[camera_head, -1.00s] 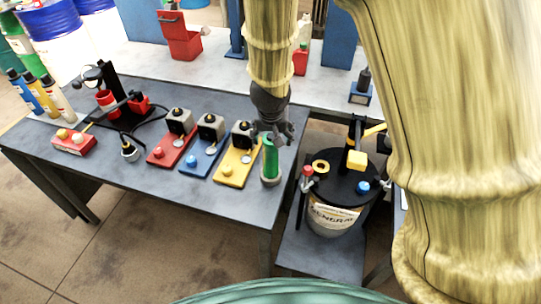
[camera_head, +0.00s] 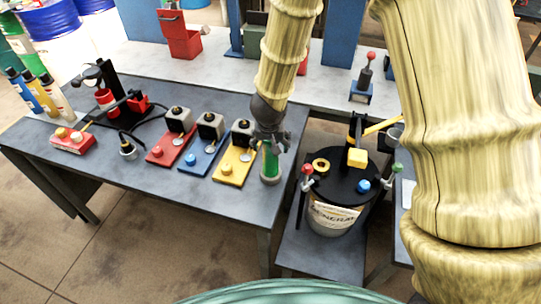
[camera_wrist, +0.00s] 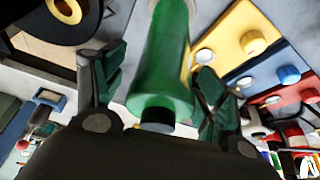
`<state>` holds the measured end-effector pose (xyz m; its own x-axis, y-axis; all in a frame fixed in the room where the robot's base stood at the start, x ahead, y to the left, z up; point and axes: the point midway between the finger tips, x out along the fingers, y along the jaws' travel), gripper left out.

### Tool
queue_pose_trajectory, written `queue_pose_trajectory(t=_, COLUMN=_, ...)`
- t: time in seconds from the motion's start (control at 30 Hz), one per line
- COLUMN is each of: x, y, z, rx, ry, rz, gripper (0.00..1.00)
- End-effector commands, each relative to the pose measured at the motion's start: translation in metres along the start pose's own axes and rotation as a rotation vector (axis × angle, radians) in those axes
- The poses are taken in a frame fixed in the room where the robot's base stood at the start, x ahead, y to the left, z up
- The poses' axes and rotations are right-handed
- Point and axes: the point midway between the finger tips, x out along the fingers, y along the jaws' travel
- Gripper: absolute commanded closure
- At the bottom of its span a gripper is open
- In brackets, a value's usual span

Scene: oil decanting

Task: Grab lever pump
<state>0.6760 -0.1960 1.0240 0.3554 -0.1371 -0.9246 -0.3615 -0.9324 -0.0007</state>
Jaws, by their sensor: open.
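A green cylinder (camera_head: 270,162) stands upright on a light round base at the right end of the dark table. It fills the middle of the wrist view (camera_wrist: 165,75), its dark end towards my palm. My gripper (camera_head: 270,143) is at its top, with the fingers (camera_wrist: 160,88) open on either side of it. The right finger looks close to the cylinder; I cannot tell whether it touches. In the head view the gripper hides the cylinder's top. I cannot tell for sure whether this cylinder is the lever pump.
Red (camera_head: 168,154), blue (camera_head: 204,160) and yellow (camera_head: 235,173) bases with grey blocks stand left of the cylinder. Right of it is a black-lidded bucket (camera_head: 344,191) with a yellow lever (camera_head: 382,126). A red-knobbed lever on a blue base (camera_head: 361,91) stands on the white table (camera_head: 325,84).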

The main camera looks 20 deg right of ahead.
Motion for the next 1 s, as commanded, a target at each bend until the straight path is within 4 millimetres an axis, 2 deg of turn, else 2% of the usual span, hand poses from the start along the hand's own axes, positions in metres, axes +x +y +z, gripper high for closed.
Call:
queue_pose_trajectory(t=0.2, x=0.014, y=0.0, z=0.0, rx=0.001, ry=0.0, rz=0.0, gripper=0.28)
queue_pose_trajectory(t=0.5, x=0.015, y=0.0, z=0.0, rx=0.001, ry=0.001, rz=0.0, gripper=0.3)
queue_pose_trajectory(t=0.83, x=0.015, y=0.0, z=0.0, rx=0.0, ry=0.001, rz=0.0, gripper=0.9)
queue_pose_trajectory(t=1.0, x=0.015, y=0.0, z=-0.001, rx=0.0, ry=0.001, rz=0.0, gripper=0.92)
